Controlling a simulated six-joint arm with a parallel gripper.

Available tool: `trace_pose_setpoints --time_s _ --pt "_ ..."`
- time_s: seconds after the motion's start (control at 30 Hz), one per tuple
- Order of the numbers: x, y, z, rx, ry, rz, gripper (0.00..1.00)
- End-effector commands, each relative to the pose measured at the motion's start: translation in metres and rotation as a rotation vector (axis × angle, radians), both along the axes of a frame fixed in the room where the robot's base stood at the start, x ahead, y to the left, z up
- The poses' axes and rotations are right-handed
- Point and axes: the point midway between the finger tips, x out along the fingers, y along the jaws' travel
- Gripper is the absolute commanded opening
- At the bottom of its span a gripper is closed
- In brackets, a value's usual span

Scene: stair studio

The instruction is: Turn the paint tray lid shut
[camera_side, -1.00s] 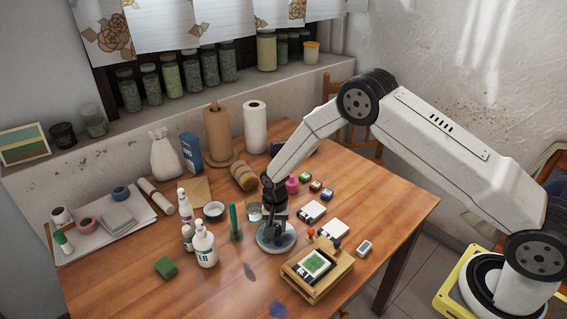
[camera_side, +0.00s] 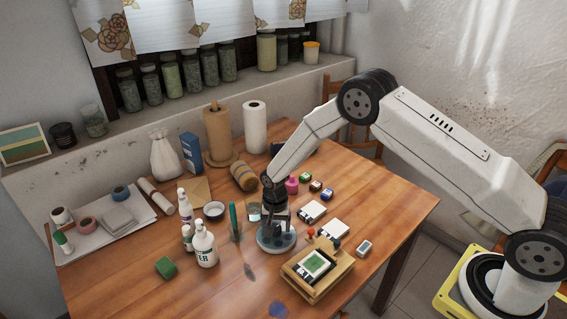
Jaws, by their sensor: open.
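The round paint tray (camera_side: 277,247) lies on the table near its middle, with a grey-blue face and darker round spots. My gripper (camera_side: 275,233) points down right over the tray, its fingers close to or on the tray's upper surface; I cannot tell whether they touch. The gripper is open. The fingers and wrist cover the tray's far part. I cannot make out the lid's edge or how far it is turned.
A glass with a green brush (camera_side: 235,225) stands just left of the tray. A wooden box with a green-faced block (camera_side: 315,266) is close at the right front.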

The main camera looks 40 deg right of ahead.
Motion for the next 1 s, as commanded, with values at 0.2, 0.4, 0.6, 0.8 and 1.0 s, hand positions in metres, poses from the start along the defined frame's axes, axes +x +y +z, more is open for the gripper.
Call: trace_pose_setpoints --time_s 0.2,0.4,0.6,0.8,1.0 --pt "0.0 0.0 0.007 0.001 -0.001 0.0 0.81" --pt "0.001 0.0 0.025 0.001 -0.002 0.0 0.81" --pt "0.001 0.0 0.049 0.0 -0.003 0.0 0.81" --pt "0.0 0.0 0.069 0.0 -0.001 0.0 0.81" --pt "0.0 0.0 0.077 0.0 0.0 0.0 0.81"
